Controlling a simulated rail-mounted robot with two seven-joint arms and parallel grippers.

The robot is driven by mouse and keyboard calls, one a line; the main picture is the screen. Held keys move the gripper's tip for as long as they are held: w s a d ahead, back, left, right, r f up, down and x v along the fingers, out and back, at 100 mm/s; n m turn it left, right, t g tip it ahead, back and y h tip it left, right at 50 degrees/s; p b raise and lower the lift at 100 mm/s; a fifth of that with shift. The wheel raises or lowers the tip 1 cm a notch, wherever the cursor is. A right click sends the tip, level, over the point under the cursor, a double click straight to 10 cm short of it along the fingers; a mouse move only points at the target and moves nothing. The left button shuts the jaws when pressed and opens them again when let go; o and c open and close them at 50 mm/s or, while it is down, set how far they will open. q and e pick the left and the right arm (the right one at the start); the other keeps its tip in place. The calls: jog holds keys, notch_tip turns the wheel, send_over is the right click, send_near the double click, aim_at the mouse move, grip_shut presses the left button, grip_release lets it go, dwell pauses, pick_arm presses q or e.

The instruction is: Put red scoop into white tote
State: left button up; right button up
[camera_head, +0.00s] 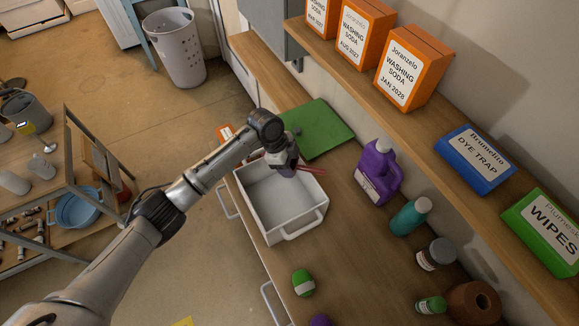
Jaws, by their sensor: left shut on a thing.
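The white tote (268,205) stands open on the wooden counter, with a handle on its near side. Its visible interior looks empty. My left gripper (287,170) is over the tote's far part, pointing down. It is shut on the red scoop (311,170), of which a thin red part shows to the right of the fingers above the tote's far rim. The rest of the scoop is hidden by the gripper or too small to make out. My right gripper is not in view.
A green mat (321,128) lies behind the tote. A purple jug (377,172), teal bottle (410,217) and dark jar (436,254) stand to its right. A green item (303,282) lies in front. A shelf with orange boxes (411,66) overhangs the right.

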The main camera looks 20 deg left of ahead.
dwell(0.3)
pick_arm(q)
jog(key=shift+f, duration=0.4)
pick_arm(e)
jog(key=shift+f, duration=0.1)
pick_arm(q)
jog(key=o, duration=0.9)
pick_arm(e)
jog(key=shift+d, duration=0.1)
pick_arm(q)
jog(key=shift+o, duration=0.2)
jog(key=shift+r, duration=0.1)
